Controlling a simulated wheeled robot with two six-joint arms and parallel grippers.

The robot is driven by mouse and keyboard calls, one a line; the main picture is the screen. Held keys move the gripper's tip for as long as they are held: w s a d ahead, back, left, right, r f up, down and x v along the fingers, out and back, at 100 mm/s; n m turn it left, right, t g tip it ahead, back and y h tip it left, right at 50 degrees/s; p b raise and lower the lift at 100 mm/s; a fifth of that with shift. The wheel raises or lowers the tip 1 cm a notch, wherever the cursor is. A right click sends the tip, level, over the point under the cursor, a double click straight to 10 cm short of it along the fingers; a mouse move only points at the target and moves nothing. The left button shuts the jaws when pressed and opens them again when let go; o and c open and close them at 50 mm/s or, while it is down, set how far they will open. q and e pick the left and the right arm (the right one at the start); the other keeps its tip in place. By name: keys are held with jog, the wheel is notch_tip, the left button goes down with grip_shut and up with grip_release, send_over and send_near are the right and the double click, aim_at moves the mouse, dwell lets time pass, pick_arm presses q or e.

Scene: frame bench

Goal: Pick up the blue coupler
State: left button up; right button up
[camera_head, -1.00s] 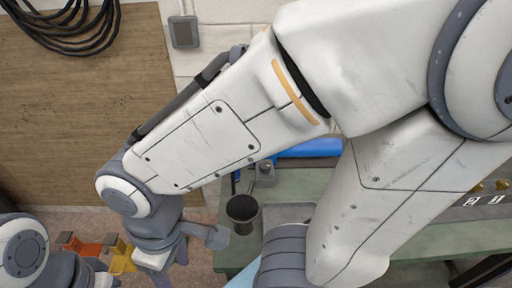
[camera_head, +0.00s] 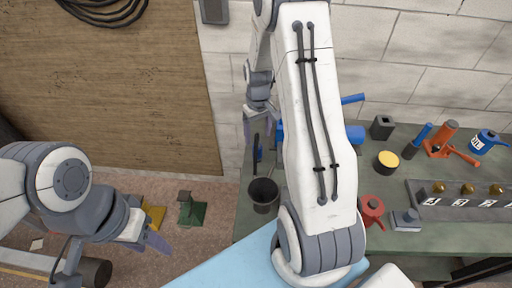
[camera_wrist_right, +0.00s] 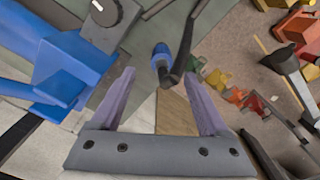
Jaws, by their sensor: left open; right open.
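A small blue piece (camera_wrist_right: 160,52) with a dark curved part beside it shows in the right wrist view, just beyond the fingertips. It seems to match the blue bit (camera_head: 259,153) at the bench's left edge in the head view; I cannot tell for certain that it is the coupler. A blue and dark cylinder (camera_head: 416,139) also stands on the bench at right. My right gripper (camera_head: 262,133) is open and empty at the bench's left end; its spread fingers also show in the wrist view (camera_wrist_right: 158,78). My left gripper (camera_head: 147,239) is open over the floor at left.
A dark cup (camera_head: 264,193) stands on the green bench (camera_head: 390,243). A large blue tool body (camera_wrist_right: 62,62) lies close left of my right fingers. A yellow-topped can (camera_head: 387,160), a red item (camera_head: 370,210) and a grey tray (camera_head: 440,212) are farther right. My right arm hides the bench's middle.

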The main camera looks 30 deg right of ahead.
aim_at(257, 140)
notch_tip(257, 140, down, 4)
jog(key=shift+a+f, duration=0.1)
notch_tip(257, 140, down, 4)
jog(key=shift+r+p, duration=0.1)
jog(key=shift+p, duration=0.8)
jog(key=shift+f, duration=0.6)
grip_shut()
